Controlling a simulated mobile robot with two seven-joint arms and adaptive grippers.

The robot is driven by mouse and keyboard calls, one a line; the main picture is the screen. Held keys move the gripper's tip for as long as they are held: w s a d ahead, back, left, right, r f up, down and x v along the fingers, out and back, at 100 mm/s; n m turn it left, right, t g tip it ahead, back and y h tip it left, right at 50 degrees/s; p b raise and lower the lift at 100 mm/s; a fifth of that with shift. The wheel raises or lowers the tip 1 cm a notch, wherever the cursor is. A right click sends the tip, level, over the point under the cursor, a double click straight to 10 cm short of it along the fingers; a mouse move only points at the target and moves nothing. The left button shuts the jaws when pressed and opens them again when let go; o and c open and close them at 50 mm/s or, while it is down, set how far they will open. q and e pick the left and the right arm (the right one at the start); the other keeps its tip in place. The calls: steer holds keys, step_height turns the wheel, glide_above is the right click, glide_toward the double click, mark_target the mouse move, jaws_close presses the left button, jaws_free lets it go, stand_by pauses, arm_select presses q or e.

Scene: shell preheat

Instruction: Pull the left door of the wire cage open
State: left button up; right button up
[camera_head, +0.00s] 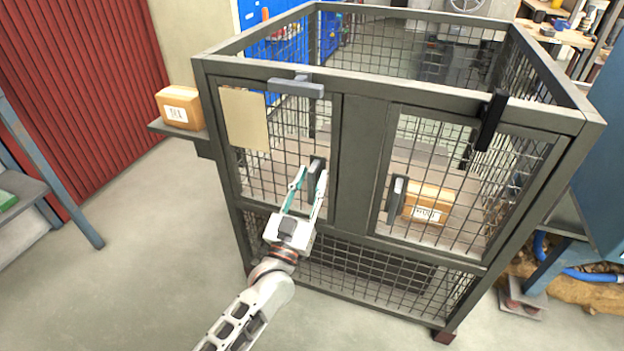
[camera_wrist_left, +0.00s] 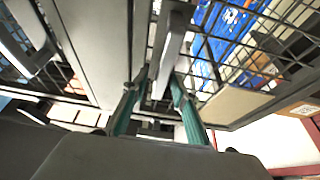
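The wire cage (camera_head: 360,85) stands in the middle of the head view, with a dark frame and two mesh doors on its front. The left door (camera_head: 337,130) looks shut, flush with the frame. It carries a tan plate (camera_head: 245,119) and a dark upright handle (camera_head: 317,172) near its right edge. My left gripper (camera_head: 308,182) is at this handle. In the left wrist view the handle (camera_wrist_left: 172,42) reaches between the teal fingertips (camera_wrist_left: 159,82), with a gap appearing to remain, so the gripper looks open around it. My right gripper is not in view.
A grey bar (camera_head: 296,88) sits across the top of the left door. The right door has its own handle (camera_head: 397,196) and a black bar (camera_head: 491,120) above. A carton (camera_head: 180,108) stands on a side shelf; another (camera_head: 428,204) is inside. Floor (camera_head: 160,240) in front-left is clear.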

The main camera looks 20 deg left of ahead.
arm_select(q)
steer(key=shift+w+r, duration=0.1)
steer(key=shift+w, duration=0.1)
steer(key=shift+c, duration=0.4)
jaws_close()
steer(key=shift+s, duration=0.15)
